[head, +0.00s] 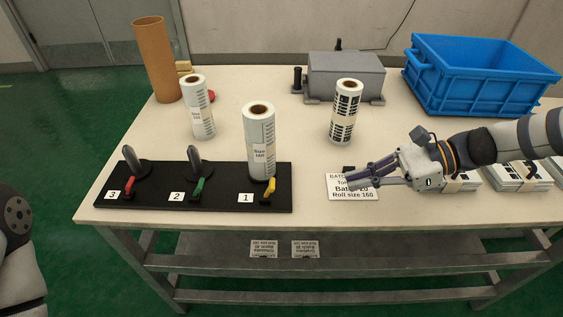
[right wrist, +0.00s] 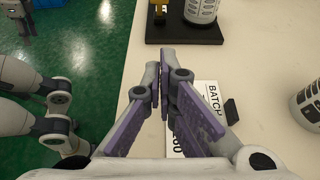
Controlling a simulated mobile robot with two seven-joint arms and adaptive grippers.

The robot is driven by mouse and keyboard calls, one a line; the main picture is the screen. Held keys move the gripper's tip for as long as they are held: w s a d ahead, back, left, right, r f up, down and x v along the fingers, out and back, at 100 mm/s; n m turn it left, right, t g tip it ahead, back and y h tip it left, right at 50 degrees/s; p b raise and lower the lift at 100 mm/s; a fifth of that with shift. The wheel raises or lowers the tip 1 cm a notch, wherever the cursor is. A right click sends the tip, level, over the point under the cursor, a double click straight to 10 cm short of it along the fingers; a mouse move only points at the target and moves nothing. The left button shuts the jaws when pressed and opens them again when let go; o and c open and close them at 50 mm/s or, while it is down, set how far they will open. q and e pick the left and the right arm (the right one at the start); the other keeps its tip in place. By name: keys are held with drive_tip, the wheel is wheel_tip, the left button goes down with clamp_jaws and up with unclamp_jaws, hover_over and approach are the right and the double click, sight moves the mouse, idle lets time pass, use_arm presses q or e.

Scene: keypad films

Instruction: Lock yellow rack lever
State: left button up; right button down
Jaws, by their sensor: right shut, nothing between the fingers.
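The black rack (head: 220,199) lies at the front left of the table, with stations numbered 3, 2 and 1. The yellow lever (head: 269,188) is at the right end beside label 1, in front of a large label roll (head: 259,140) standing on that station. It sticks up at a slant, much like the red and green levers; its lock state cannot be told. It also shows at the top of the right wrist view (right wrist: 158,12). My right gripper (head: 352,178) is shut and empty, over the batch card, right of the rack and apart from the lever.
A green lever (head: 197,189) and red lever (head: 130,189) stand by empty posts. The batch card (head: 352,193) lies under my right gripper. Two rolls (head: 197,115) (head: 345,112), a grey machine (head: 345,76) and a blue crate (head: 480,85) stand behind. Table between rack and card is clear.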

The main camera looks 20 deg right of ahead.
drive_tip(key=shift+r, duration=0.2)
drive_tip(key=shift+s, duration=0.15)
use_arm(q)
drive_tip(key=shift+s, duration=0.4)
use_arm(e)
drive_tip(key=shift+s+a, duration=0.1)
drive_tip(key=shift+s, duration=0.15)
drive_tip(key=b, duration=0.2)
approach(268, 196)
wheel_tip(268, 196, down, 4)
drive_tip(key=shift+s, duration=0.1)
use_arm(q)
drive_tip(key=shift+s+f+g, duration=0.3)
drive_tip(key=shift+s+f, duration=0.5)
drive_tip(key=shift+f, duration=0.1)
use_arm(e)
drive_tip(key=shift+w+a+r, duration=0.2)
drive_tip(key=shift+a+r, duration=0.1)
drive_tip(key=shift+a, duration=0.35)
drive_tip(key=shift+w+a+r, duration=0.25)
drive_tip(key=shift+a+r, duration=0.05)
drive_tip(key=shift+a, duration=0.35)
drive_tip(key=shift+w+a+r, duration=0.2)
drive_tip(key=shift+a+r, duration=0.1)
drive_tip(key=shift+a, duration=0.35)
